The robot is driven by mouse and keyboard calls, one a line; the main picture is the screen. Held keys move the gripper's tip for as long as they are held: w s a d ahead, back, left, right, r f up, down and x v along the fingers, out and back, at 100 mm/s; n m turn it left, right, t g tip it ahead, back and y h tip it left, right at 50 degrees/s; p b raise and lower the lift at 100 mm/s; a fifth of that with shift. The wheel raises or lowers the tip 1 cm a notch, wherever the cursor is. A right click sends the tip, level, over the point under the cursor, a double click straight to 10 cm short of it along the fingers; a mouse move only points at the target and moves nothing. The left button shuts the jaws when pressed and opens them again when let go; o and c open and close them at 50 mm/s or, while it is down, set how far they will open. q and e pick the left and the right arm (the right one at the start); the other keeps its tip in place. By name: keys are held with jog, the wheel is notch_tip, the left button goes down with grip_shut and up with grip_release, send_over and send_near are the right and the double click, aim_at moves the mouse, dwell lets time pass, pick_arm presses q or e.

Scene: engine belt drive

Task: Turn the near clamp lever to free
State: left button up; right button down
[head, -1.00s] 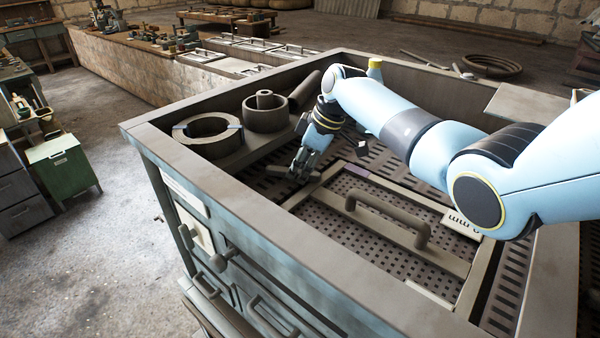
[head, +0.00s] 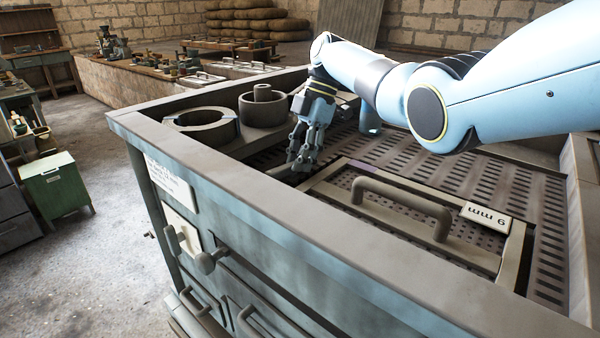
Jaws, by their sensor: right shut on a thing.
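My right gripper (head: 303,160) reaches down inside the near left part of the bench-like cabinet, close behind its front rim. It is shut on the near clamp lever (head: 287,174), a short dark bar low at the fingertips. The lever is mostly hidden by the fingers and the rim, so I cannot tell its exact angle. The framed perforated panel (head: 328,188) with a bar handle (head: 402,204) lies just right of the gripper. My left gripper is not in view.
A split ring (head: 201,124) and a round hub (head: 263,107) stand left of the gripper. The cabinet's raised rim (head: 255,205) runs along the front. A label plate (head: 486,218) lies on the panel. Slotted floor (head: 440,160) behind it is clear.

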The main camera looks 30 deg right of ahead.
jog(key=shift+w+n+g+b, duration=0.2)
jog(key=shift+n+g+b, duration=0.2)
jog(key=shift+n+b, duration=0.8)
jog(key=c, duration=1.2)
grip_release()
jog(key=shift+r, duration=0.1)
jog(key=v, duration=1.1)
jog(key=shift+r, duration=0.4)
jog(key=shift+w, duration=0.1)
